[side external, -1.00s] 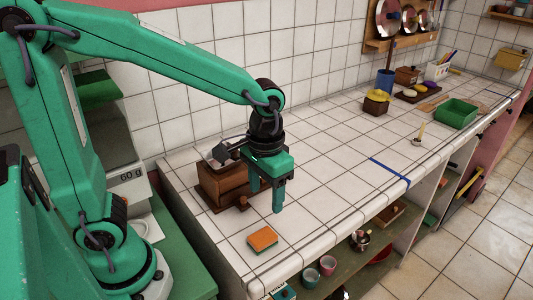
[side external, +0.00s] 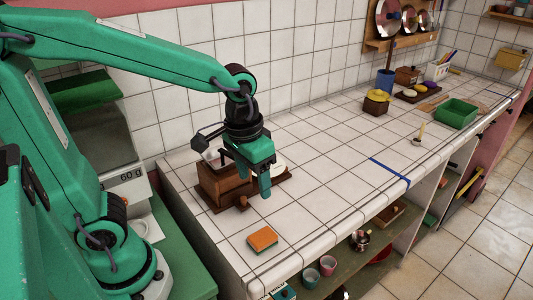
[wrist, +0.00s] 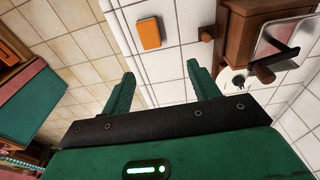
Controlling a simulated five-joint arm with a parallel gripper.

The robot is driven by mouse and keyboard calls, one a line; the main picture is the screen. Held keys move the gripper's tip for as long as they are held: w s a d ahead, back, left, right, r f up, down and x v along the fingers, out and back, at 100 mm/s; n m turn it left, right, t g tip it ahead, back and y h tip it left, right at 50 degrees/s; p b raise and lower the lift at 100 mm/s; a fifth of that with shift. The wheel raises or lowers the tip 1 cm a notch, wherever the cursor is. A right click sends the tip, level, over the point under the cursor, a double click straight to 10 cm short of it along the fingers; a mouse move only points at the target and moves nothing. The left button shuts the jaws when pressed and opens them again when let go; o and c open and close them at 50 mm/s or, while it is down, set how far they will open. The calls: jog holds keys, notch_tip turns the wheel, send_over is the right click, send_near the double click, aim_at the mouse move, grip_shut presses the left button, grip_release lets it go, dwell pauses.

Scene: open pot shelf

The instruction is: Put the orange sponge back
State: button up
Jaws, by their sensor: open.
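The orange sponge (side external: 262,238) lies flat on the white tiled counter near its front left corner, orange face up with a green layer beneath. It also shows in the wrist view (wrist: 149,34), beyond my fingertips. My gripper (side external: 253,185) is open and empty. It hangs above the counter, behind the sponge and beside the brown wooden box, clear of the sponge. In the wrist view my gripper's two green fingers (wrist: 160,75) stand well apart with only tiles between them.
The brown wooden box (side external: 222,186) with a metal top stands close to my gripper. A blue tape line (side external: 390,172) crosses the counter. A green tray (side external: 457,112) and a blue cup (side external: 385,82) stand farther right. The mid-counter is mostly clear. Open shelves lie below the front edge.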

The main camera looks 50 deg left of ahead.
jog(key=s+a+r+t, duration=0.4)
jog(key=s+a, duration=0.2)
jog(key=shift+a+r, duration=0.3)
jog(key=shift+r, duration=0.05)
jog(key=shift+s, duration=0.1)
dwell(1.1)
